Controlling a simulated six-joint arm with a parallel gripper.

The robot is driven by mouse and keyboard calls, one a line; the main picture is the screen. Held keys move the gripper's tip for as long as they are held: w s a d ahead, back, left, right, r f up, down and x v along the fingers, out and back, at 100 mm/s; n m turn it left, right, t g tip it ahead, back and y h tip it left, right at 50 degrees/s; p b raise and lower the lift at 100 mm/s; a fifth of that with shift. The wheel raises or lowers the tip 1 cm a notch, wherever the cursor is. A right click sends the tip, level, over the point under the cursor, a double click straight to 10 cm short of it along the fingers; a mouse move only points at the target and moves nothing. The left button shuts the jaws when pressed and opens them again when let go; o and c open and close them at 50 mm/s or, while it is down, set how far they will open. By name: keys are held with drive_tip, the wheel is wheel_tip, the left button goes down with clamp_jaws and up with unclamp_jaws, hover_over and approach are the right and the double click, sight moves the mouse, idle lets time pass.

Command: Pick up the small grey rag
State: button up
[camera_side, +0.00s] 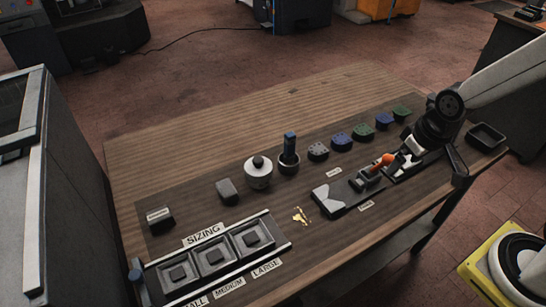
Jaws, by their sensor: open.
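A small grey block-shaped piece (227,192) lies on the dark mat left of the white lidded pot; it may be the folded grey rag, but its cloth texture is too small to make out. My gripper (404,157) is at the right end of the table, low over the mat and far from the grey piece. It is open, beside an orange-ended item (383,161); I cannot tell whether they touch. The fingers are small and partly hidden by my wrist.
The white lidded pot (258,174) and a cup with a blue-handled tool (289,160) stand right of the grey piece. Several coloured blocks (362,132) line the back. The sizing tray (288,246) is in front, near yellow scraps (300,215). The wooden table (190,150) is clear behind.

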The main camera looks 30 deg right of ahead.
drive_tip(key=shift+w, duration=0.1)
drive_tip(key=m+t, duration=0.2)
drive_tip(key=m, duration=3.4)
hover_over(226, 188)
drive_tip(key=s, duration=0.3)
wheel_tip(226, 188, down, 13)
drive_tip(key=shift+f, duration=0.1)
drive_tip(key=shift+x, duration=1.3)
drive_tip(key=shift+d+f, duration=0.1)
drive_tip(key=shift+f, duration=0.05)
drive_tip(key=shift+x, duration=2.45)
drive_tip(key=shift+w, duration=0.15)
